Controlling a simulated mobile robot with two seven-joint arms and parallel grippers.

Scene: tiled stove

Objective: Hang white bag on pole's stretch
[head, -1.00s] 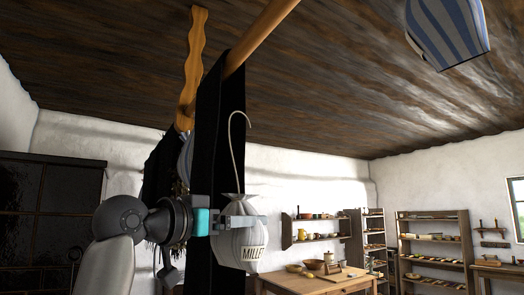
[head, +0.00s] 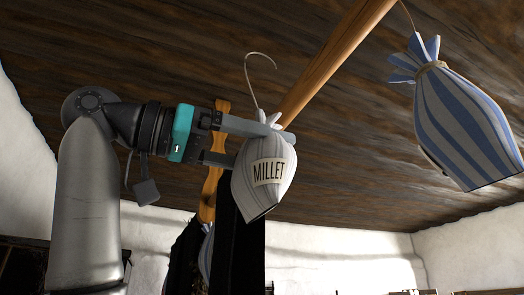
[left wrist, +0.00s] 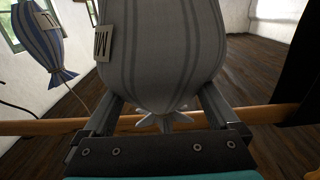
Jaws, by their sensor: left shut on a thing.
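The white bag (head: 263,182), with faint grey stripes and a MILLET label, is held by my left gripper (head: 258,146) around its gathered top. A thin wire hook (head: 260,66) rises from the bag, its curved end up and open air around it. The wooden pole (head: 335,57) slants up to the right; in the head view the hook appears left of it, and I cannot tell the depth gap. In the left wrist view the bag (left wrist: 165,45) fills the space between the fingers, and the pole (left wrist: 50,127) crosses behind them. My right gripper is out of view.
A blue-and-white striped bag (head: 455,115) hangs by a wire at the right. Dark cloth (head: 240,245) hangs lower down, near a wavy wooden bracket (head: 213,180). The dark plank ceiling is above. Open space lies between the two bags.

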